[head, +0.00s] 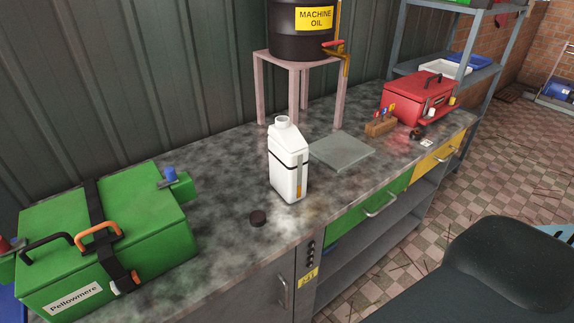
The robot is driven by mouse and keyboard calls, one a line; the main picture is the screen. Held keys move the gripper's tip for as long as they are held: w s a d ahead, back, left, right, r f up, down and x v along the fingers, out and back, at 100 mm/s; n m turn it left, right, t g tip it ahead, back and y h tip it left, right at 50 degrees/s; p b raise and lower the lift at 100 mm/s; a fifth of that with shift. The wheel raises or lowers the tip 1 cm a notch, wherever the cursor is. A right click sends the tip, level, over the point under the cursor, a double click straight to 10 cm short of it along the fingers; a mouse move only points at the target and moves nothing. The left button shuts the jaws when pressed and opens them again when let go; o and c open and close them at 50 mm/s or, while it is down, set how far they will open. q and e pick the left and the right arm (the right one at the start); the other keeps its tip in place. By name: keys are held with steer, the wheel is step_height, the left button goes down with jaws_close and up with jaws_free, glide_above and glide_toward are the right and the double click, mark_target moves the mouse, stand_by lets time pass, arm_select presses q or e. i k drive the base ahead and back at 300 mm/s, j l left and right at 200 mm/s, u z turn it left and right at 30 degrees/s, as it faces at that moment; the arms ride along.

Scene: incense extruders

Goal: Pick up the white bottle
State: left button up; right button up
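The white bottle (287,165) stands upright on the grey mottled workbench (228,190), near its front edge. It has a narrow neck at the top, a dark band around its body and a small orange mark low on one side. Neither of my grippers shows in the head view, and nothing touches the bottle.
A green case (150,235) labelled Pellowmere stands at the left. A machine oil drum (300,32) sits on a pink stand (262,90) behind the bottle. A flat grey plate (341,150) lies right of it. A red toolbox (415,100) and wooden block (380,127) stand farther right.

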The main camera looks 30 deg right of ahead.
mark_target(288, 151)
steer(key=l, duration=0.6)
steer(key=l+u, duration=0.15)
steer(key=l, duration=0.5)
steer(key=k+l, duration=0.1)
steer(key=l, duration=0.5)
steer(key=l+u, duration=0.1)
steer(key=l, duration=0.5)
steer(key=k+l+u, duration=0.1)
steer(key=l, duration=0.5)
steer(key=k, duration=0.05)
